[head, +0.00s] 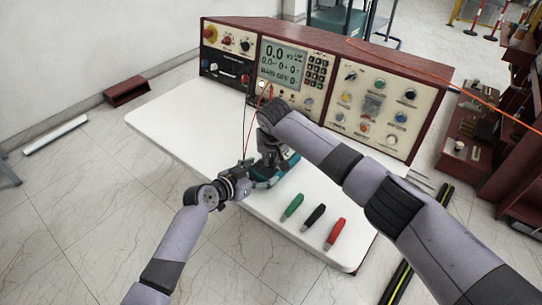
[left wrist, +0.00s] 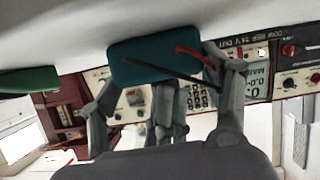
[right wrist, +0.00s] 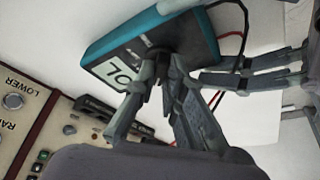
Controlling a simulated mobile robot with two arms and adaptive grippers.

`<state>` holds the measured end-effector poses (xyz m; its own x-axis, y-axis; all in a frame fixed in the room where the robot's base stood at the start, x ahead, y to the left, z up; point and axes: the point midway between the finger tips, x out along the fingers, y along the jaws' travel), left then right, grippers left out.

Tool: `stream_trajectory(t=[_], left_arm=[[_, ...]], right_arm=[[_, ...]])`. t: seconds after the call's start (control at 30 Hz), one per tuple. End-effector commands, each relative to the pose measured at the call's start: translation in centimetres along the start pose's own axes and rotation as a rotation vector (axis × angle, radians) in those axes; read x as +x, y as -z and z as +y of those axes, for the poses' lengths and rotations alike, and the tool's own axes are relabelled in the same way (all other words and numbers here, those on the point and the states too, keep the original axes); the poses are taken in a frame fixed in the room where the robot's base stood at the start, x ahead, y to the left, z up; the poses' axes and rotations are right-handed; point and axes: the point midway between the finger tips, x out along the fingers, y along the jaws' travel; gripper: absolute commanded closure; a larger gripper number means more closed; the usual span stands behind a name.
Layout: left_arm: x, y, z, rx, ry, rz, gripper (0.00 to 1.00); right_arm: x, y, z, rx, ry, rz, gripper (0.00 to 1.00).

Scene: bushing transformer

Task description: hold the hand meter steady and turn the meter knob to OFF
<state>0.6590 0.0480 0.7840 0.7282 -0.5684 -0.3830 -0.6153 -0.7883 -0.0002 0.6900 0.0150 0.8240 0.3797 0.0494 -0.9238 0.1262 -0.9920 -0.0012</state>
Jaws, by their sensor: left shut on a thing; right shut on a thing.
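The teal hand meter (head: 283,172) lies on the white table, largely hidden by my grippers. In the right wrist view its screen (right wrist: 120,70) reads OL. My left gripper (head: 252,180) is shut on the meter from the left; its fingers straddle the meter's body in the left wrist view (left wrist: 165,85). My right gripper (head: 270,165) reaches down from above and is shut on the meter knob (right wrist: 158,58). The fingers hide most of the knob, so I cannot tell its setting. Red and black leads (right wrist: 238,45) run from the meter's end.
A green marker-like piece (head: 292,207), a black one (head: 314,217) and a red one (head: 335,233) lie right of the meter on the white table (head: 185,120). A control console (head: 330,85) stands along the back. The table's left part is clear.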

Motion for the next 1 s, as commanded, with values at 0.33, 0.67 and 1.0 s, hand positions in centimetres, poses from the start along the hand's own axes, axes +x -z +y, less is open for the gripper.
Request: stream_trajectory(t=[0.33,0.67,1.0], left_arm=[[-0.01,-0.02,-0.02,-0.001,0.0,0.0,0.73],[0.0,-0.02,-0.02,0.0,0.0,0.0,0.73],[-0.01,-0.01,-0.02,0.0,0.001,0.0,0.73]], right_arm=[[0.04,-0.03,0.08,-0.006,0.002,-0.001,1.0],[0.1,-0.09,0.23,-0.126,0.053,-0.004,1.0],[0.14,-0.02,0.53,-0.386,0.162,-0.005,1.0]])
